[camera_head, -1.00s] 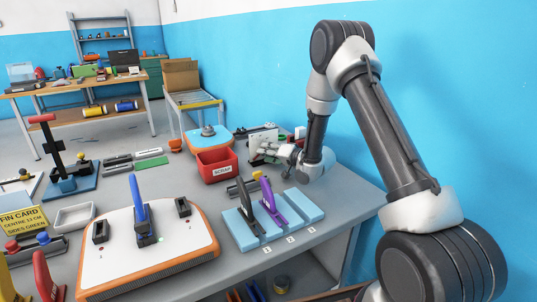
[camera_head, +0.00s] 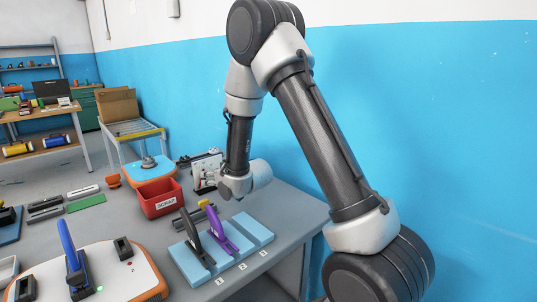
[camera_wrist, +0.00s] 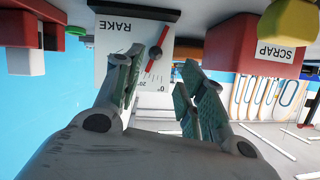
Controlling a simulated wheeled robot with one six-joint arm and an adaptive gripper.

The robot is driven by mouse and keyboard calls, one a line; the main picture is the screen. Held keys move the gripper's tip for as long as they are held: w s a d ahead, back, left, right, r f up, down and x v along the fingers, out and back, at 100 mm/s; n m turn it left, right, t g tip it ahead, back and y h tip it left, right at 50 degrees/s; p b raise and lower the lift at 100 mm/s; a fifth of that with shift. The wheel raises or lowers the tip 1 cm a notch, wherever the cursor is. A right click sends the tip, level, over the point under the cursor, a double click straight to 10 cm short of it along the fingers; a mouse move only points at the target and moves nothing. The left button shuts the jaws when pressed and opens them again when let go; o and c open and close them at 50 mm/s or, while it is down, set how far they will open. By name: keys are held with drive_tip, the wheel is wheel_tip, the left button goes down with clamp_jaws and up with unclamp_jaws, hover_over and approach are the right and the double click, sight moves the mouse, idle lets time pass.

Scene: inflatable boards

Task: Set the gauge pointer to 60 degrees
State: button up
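The gauge (camera_head: 209,163) is a white upright plate near the back of the workbench. In the wrist view, which is upside down, the gauge plate (camera_wrist: 114,47) is marked RAKE, with a scale showing 0° and 20 near its lower edge. Its red pointer (camera_wrist: 151,67) shows beside a dark round knob (camera_wrist: 155,53). The pointer's exact reading cannot be told. My gripper (camera_wrist: 165,76) is open and empty, its fingers spread in front of the plate on either side of the pointer; contact cannot be told. In the head view my gripper (camera_head: 208,184) is partly lost against the gauge.
A red SCRAP bin (camera_head: 160,197) stands left of the gauge. In front, a blue rack (camera_head: 255,228) holds a dark fin and a purple fin (camera_head: 216,222). A white-topped board (camera_head: 110,277) lies at front left. The blue wall (camera_head: 400,130) rises on the right.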

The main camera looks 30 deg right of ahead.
drive_tip(key=s+d+r+g+h, duration=0.2)
drive_tip(key=s+d+r, duration=0.4)
drive_tip(key=s, duration=0.3)
drive_tip(key=s+d+r+g+h, duration=0.1)
drive_tip(key=s+d+r+g, duration=0.1)
drive_tip(key=s+d+r, duration=0.5)
drive_tip(key=shift+s+d+r+h, duration=0.15)
drive_tip(key=shift+s+r+h, duration=0.2)
drive_tip(key=shift+s, duration=0.5)
drive_tip(key=shift+f, duration=0.15)
